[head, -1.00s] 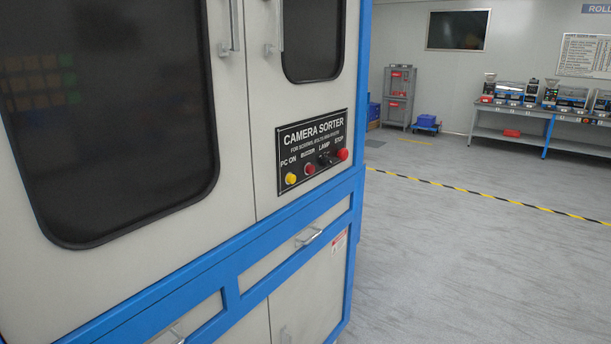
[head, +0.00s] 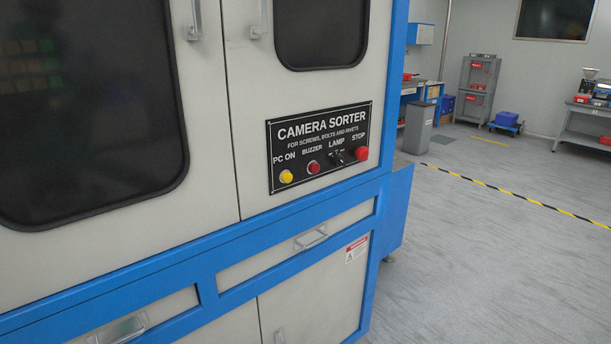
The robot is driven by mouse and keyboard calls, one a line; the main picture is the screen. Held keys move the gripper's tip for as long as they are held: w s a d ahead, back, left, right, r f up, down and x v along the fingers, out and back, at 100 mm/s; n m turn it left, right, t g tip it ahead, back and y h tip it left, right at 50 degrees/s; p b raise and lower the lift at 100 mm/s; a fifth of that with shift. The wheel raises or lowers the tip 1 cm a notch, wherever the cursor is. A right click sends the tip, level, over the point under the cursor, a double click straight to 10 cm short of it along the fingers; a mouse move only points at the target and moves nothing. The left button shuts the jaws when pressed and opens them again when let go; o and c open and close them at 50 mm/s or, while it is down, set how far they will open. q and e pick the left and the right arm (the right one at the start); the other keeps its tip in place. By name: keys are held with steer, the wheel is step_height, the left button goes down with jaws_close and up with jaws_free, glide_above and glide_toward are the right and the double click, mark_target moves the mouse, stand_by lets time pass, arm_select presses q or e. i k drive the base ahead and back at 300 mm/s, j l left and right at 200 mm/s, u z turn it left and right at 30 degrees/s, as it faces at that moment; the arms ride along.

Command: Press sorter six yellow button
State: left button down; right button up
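The camera sorter (head: 240,228) is a large white cabinet with a blue frame, filling the left and middle of the head view. Its black control panel (head: 320,148) reads CAMERA SORTER. The yellow button (head: 286,177) sits at the panel's lower left under the PC ON label. To its right are a dark red buzzer button (head: 313,167), a black lamp knob (head: 338,157) and a red stop button (head: 362,153). No number six is readable on the cabinet. Neither of my grippers is in view, and nothing covers the panel.
Door handles (head: 192,22) and a drawer handle (head: 311,238) stick out from the cabinet front. Open grey floor (head: 480,260) lies to the right, crossed by a yellow-black line (head: 540,203). A grey bin (head: 418,127), shelf rack (head: 477,88) and workbench (head: 590,125) stand farther back.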

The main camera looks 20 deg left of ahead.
mark_target(286, 177)
steer(key=i+l, duration=0.15)
steer(key=l, duration=0.15)
steer(key=i+l+u, duration=0.1)
steer(key=l, duration=0.2)
steer(key=i+l+u, duration=0.1)
steer(key=l, duration=0.2)
steer(key=i+l, duration=0.1)
steer(key=l, duration=0.2)
